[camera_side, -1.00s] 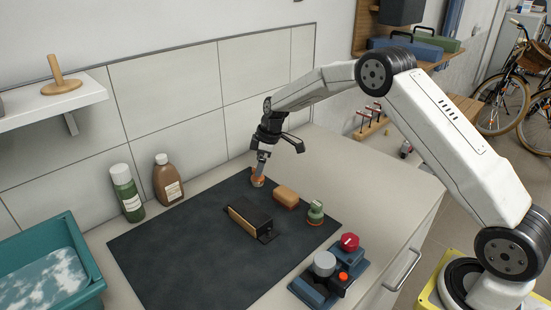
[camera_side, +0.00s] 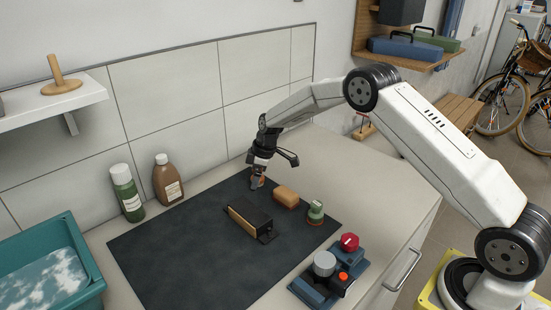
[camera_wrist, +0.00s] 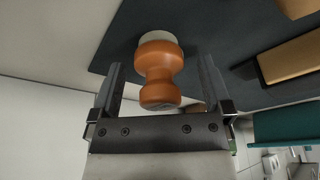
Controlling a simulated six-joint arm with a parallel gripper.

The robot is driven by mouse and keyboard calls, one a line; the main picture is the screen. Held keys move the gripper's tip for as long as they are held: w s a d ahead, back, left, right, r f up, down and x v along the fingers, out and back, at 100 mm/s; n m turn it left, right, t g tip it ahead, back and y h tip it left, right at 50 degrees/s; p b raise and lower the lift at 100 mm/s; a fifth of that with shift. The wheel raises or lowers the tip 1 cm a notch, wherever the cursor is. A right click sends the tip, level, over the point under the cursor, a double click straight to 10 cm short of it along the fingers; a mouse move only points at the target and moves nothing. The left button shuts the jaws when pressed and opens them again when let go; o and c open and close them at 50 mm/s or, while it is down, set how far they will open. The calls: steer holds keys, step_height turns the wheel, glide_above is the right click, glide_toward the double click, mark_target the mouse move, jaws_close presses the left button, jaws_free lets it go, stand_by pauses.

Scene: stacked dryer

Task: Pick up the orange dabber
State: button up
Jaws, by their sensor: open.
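The orange dabber (camera_wrist: 158,68) has a waisted orange body and a pale round end. In the wrist view it sits between the two open fingers of my gripper (camera_wrist: 160,85), with a visible gap on either side. In the side view my gripper (camera_side: 257,178) is low over the far corner of the dark mat (camera_side: 170,250), around the dabber (camera_side: 262,181), which is mostly hidden behind the fingers there. The dabber stands on the mat.
A tan block (camera_side: 286,196) lies close to the right of the gripper. A black and wooden brush-like block (camera_side: 250,218) and a green dabber (camera_side: 316,210) are nearer. Green (camera_side: 127,193) and brown (camera_side: 168,180) bottles stand left by the tiled wall.

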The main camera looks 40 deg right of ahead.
jaws_close()
steer(key=shift+r, duration=0.75)
steer(key=s+r, duration=1.1)
steer(key=s, duration=0.3)
steer(key=shift+a+r, duration=0.25)
steer(key=shift+a, duration=0.1)
